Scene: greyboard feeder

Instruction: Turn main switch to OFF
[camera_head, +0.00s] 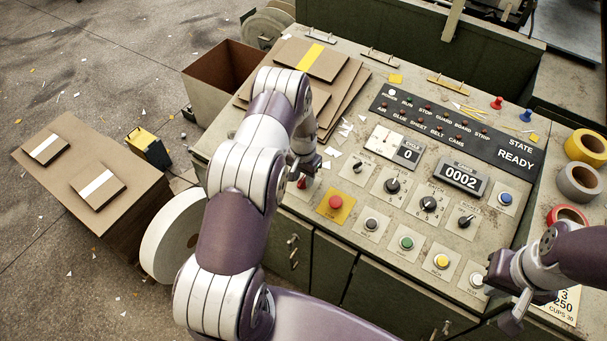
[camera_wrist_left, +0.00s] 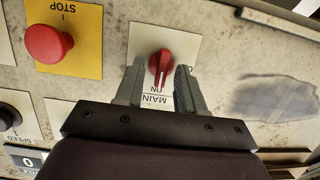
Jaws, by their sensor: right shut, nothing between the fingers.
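The main switch is a red rotary knob (camera_wrist_left: 160,68) on a pale plate marked MAIN and ON, upside down in the left wrist view. Its white pointer line faces the ON mark. My left gripper (camera_wrist_left: 157,84) is open, with one grey finger on each side of the knob and gaps visible. In the head view my left gripper (camera_head: 302,168) is over the panel's left part, and a bit of the red knob (camera_head: 301,183) shows below it. My right gripper (camera_head: 507,292) is shut and empty near the panel's lower right corner.
A red STOP button (camera_head: 335,202) on a yellow plate sits beside the main switch. Several dials and buttons fill the panel (camera_head: 365,268). The state display (camera_head: 515,158) reads READY. Stacked boards (camera_head: 345,90) lie behind my left arm; tape rolls (camera_head: 586,147) stand at right.

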